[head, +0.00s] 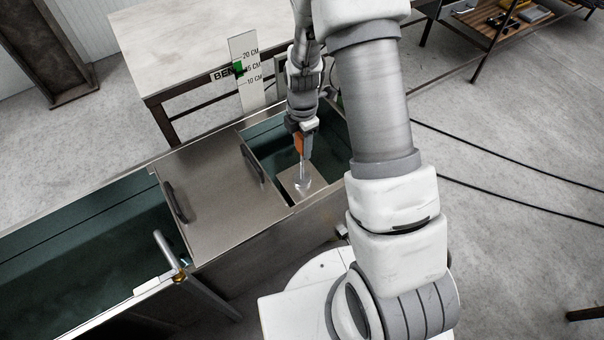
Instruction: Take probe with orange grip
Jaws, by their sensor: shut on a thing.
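The probe's orange grip (299,143) shows in the head view, just below my gripper (301,127). My gripper is shut on the probe and points down. The probe's thin shaft (303,168) runs down from the grip toward a small metal plate (290,186) at the tank's right-hand opening. A pale, glassy shape surrounds the lower end of the shaft, so I cannot tell whether the tip touches the plate. The fingers are small here and partly merge with the grip.
A long metal tank (315,213) holds dark green liquid or lining. A metal lid (205,190) with two dark handles covers its middle. A white level board (246,75) with a green marker stands behind. A table (185,45) is at the back left.

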